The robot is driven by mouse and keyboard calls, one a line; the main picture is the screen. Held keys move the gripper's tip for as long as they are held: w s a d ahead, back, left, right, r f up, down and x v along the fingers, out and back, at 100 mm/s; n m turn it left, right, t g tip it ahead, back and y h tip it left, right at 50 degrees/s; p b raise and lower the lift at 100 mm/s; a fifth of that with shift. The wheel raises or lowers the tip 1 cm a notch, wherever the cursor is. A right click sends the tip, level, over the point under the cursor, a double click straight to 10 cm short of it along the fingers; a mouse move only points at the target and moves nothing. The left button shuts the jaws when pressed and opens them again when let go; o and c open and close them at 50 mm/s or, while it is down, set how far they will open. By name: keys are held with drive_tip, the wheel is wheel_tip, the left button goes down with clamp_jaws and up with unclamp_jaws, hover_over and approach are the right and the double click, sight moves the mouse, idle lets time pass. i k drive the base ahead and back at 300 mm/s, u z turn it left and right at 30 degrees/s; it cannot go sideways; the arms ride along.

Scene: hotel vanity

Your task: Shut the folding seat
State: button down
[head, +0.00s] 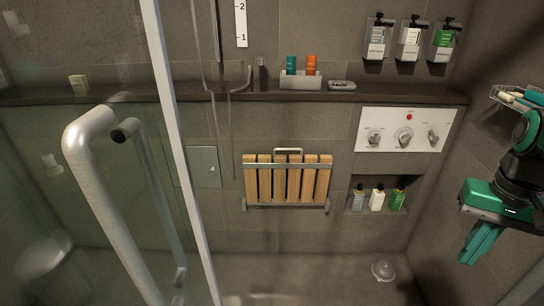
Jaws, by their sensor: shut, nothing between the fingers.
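The folding seat (265,183) is on the tiled back wall, in the middle of the head view. It has several light wooden slats in a metal frame. The slats stand upright and look close to flat against the wall. A small metal loop (288,151) is at its top edge, and a metal bar with brackets runs along its bottom. My gripper (470,262) is at the right edge of the view, well apart from the seat. Its green fingers point down, are shut and hold nothing.
A glass door with a thick handle (98,190) fills the left. A wall niche (411,183) with bottles and a control panel (405,130) are right of the seat. A dark ledge (200,94) runs above it. The floor below the seat looks clear.

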sight(264, 165)
drive_tip(key=u, duration=0.05)
drive_tip(key=k, duration=0.45)
drive_tip(key=z, duration=0.3)
drive_tip(key=i, duration=1.55)
drive_tip(key=u, duration=0.15)
